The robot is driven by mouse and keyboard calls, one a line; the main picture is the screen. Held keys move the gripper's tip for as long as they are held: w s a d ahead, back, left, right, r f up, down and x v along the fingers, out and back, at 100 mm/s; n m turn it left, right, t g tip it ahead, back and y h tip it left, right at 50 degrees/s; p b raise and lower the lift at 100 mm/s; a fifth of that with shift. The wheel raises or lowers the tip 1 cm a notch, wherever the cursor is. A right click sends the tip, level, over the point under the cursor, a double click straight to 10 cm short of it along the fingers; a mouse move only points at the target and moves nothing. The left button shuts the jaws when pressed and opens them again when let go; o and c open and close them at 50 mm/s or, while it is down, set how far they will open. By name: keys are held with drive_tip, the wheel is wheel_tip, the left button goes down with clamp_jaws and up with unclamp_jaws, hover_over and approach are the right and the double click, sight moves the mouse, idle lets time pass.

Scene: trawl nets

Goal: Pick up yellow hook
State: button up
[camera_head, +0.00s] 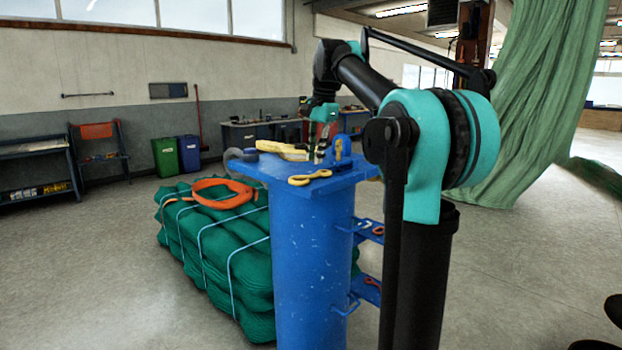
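A blue stand with a flat top (336,184) stands in the middle. A yellow piece with a loop at its left end (309,178) lies near the front edge of the top; it looks like a hook. A longer pale yellow piece (283,151) lies further back on the top. It is too small to tell for certain which one is the yellow hook. My gripper (320,154) points down over the back of the top, close to the right end of the pale yellow piece. Its fingers are small and dark, so their opening and any contact cannot be told.
A grey curved piece (240,155) sits at the top's left edge. A blue upright bracket (342,147) stands right of my gripper. Bundled green nets (217,247) with an orange strap (222,196) lie left of the stand. Side shelves (368,232) jut from its right. Floor at left is clear.

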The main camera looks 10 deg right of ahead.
sight(315, 175)
drive_tip(key=f, duration=0.2)
drive_tip(key=w+f, duration=0.1)
drive_tip(key=f, duration=0.1)
drive_tip(key=shift+d, duration=0.2)
drive_tip(key=shift+w+a+f, duration=0.1)
drive_tip(key=shift+f, duration=0.5)
drive_tip(key=shift+c, duration=0.3)
clamp_jaws()
